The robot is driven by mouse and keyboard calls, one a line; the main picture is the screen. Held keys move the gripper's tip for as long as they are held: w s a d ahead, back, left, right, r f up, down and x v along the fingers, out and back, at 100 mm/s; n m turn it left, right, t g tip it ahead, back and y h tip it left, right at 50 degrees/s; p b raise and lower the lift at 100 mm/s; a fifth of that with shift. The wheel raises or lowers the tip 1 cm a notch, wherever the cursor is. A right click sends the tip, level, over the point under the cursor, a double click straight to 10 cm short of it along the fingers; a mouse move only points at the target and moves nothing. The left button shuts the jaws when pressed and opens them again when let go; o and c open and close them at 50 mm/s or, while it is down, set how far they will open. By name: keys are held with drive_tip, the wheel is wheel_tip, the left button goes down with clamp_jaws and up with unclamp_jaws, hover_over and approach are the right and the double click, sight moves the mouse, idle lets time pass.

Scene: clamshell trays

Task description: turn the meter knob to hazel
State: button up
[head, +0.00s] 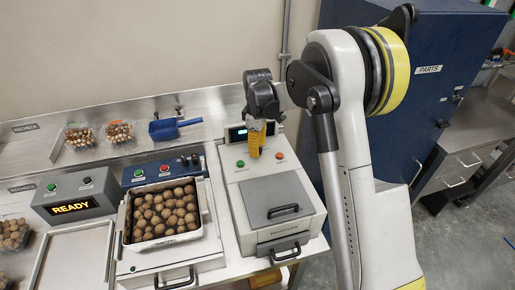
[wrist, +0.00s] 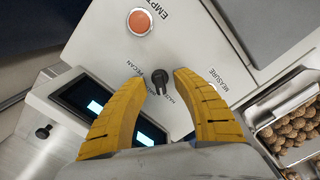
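The meter (head: 229,197) is a pale box with a grey lid, a small display, a green button and a red button. In the wrist view its black knob (wrist: 159,79) sits on the white panel, between the tips of my gripper (wrist: 160,84). The yellow fingers are apart, one on each side of the knob, with a visible gap to it. Small labels surround the knob; one reads PECAN, and another is partly hidden by a finger. In the head view my gripper (head: 256,141) points down over the meter's panel and hides the knob.
The meter's display (wrist: 100,100) lies behind the left finger. A red button (wrist: 139,21) is beside the knob. A metal tray (head: 129,226) of nuts stands left of the meter. A blue scoop (head: 166,129) and clamshells of nuts (head: 80,138) lie behind. A blue cabinet (head: 430,104) stands right.

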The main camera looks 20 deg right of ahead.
wheel_tip(320, 180, up, 12)
idle(0.4)
drive_tip(key=shift+s, duration=0.1)
drive_tip(key=s+r+m+t+b, duration=0.3)
drive_tip(key=s+m+b, duration=0.2)
drive_tip(key=s, duration=1)
drive_tip(key=s+f+m+t+b, duration=0.3)
drive_tip(key=s+f+m, duration=0.3)
drive_tip(key=s, duration=0.8)
wheel_tip(320, 180, down, 2)
drive_tip(key=shift+s+t, duration=0.15)
drive_tip(key=shift+t, duration=0.45)
